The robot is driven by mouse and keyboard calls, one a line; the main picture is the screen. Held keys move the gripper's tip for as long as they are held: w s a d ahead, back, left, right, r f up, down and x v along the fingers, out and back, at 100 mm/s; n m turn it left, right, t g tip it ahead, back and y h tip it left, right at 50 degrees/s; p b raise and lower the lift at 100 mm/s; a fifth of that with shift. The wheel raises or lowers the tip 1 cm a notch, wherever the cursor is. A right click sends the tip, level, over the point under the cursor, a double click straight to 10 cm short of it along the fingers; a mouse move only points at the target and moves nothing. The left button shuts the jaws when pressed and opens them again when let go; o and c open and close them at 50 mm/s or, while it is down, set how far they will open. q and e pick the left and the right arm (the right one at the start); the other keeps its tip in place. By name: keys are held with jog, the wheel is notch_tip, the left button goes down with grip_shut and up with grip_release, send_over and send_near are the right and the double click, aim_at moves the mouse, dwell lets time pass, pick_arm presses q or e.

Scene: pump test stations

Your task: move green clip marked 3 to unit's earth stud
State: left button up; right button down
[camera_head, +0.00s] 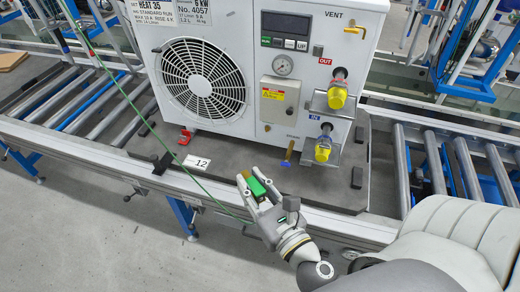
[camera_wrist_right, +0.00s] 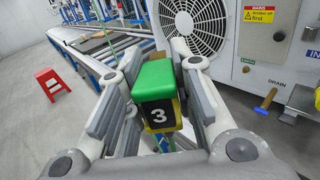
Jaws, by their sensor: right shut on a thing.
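The green clip (camera_head: 257,188) is held between the fingers of my right gripper (camera_head: 256,184), in front of the unit and near the conveyor's front edge. In the right wrist view the clip (camera_wrist_right: 155,82) has a green top and a black face marked 3, with the gripper's fingers (camera_wrist_right: 158,70) on both sides. The white unit (camera_head: 240,70) stands behind it. In the wrist view a small green label (camera_wrist_right: 247,61) with a small stud-like dot below it (camera_wrist_right: 245,70) shows on the unit's front, apart from the clip. The label is too small to read. My left gripper is not in view.
A thin green cable (camera_head: 125,97) runs from upper left towards my right gripper. A brass-and-blue drain lever (camera_head: 287,154) and yellow-capped ports (camera_head: 337,97) stick out of the unit. A red piece (camera_head: 185,136) and a 12 plate (camera_head: 197,162) are at left. A red stool (camera_wrist_right: 52,83) stands on the floor.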

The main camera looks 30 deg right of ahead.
pick_arm(q)
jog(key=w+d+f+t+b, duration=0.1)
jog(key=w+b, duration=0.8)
jog(key=b, duration=0.5)
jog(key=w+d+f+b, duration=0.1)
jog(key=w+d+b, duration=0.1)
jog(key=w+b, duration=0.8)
jog(key=b, duration=0.5)
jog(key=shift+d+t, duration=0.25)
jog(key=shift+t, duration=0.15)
pick_arm(e)
jog(key=w+d+f+m+g+h, duration=0.3)
jog(key=w+d+f+m+h, duration=0.2)
jog(key=w+d+f, duration=0.4)
jog(key=w+d+f+m+g+h, duration=0.3)
jog(key=w+d+f+h, duration=0.5)
jog(key=w+f, duration=0.7)
jog(key=w+d+m, duration=0.1)
jog(key=w+d, duration=0.1)
jog(key=w, duration=0.1)
jog(key=shift+w+m, duration=0.2)
jog(key=shift+m, duration=0.2)
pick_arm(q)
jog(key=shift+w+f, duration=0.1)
pick_arm(e)
jog(key=shift+f, duration=0.1)
